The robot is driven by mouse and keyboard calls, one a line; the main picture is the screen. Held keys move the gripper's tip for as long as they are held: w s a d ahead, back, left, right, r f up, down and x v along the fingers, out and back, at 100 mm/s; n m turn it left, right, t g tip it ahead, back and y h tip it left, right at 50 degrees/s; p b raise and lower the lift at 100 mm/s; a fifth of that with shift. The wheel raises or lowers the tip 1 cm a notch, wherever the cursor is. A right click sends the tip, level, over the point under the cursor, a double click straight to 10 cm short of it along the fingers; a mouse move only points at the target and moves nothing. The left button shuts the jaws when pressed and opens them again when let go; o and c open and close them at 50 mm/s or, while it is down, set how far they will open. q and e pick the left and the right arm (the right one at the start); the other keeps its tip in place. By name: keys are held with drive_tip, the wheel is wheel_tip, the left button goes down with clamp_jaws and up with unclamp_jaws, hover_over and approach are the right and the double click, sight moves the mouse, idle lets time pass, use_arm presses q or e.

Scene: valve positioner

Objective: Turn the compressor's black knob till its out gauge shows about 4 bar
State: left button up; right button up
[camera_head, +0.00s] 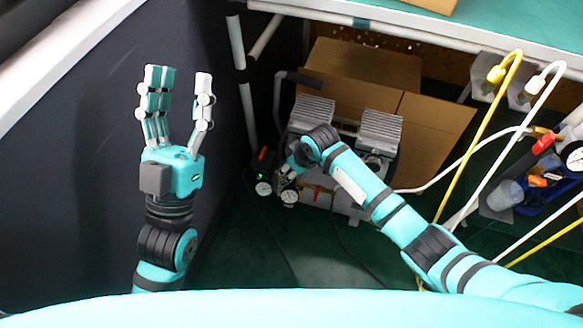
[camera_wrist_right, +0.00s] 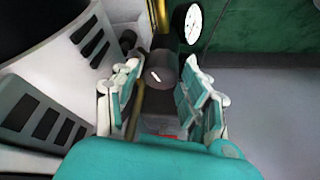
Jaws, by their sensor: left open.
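The compressor (camera_head: 318,112) stands under the bench, with two small round gauges at its front, a left one (camera_head: 263,188) and a right one (camera_head: 289,196). My right gripper (camera_head: 293,163) is at its front, partly hidden by its wrist. In the right wrist view the black knob (camera_wrist_right: 158,72), with a white mark on top, lies between the spread fingers of this gripper (camera_wrist_right: 161,82). Narrow gaps seem to remain; I cannot tell whether they touch. A white-faced gauge (camera_wrist_right: 193,24) is beyond; its reading is too small to tell. My left gripper (camera_head: 178,90) is open, empty and raised at left.
A cardboard box (camera_head: 425,125) stands behind the compressor. Yellow and white hoses (camera_head: 478,130) hang at the right, near a blue bin (camera_head: 545,190) of parts. A dark wall panel (camera_head: 80,150) is at the left. The green floor (camera_head: 330,260) in front is mostly clear.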

drive_tip(key=shift+r, duration=0.1)
drive_tip(key=v, duration=1.1)
drive_tip(key=shift+d+r, duration=0.15)
drive_tip(key=shift+r, duration=0.2)
drive_tip(key=shift+s, duration=0.1)
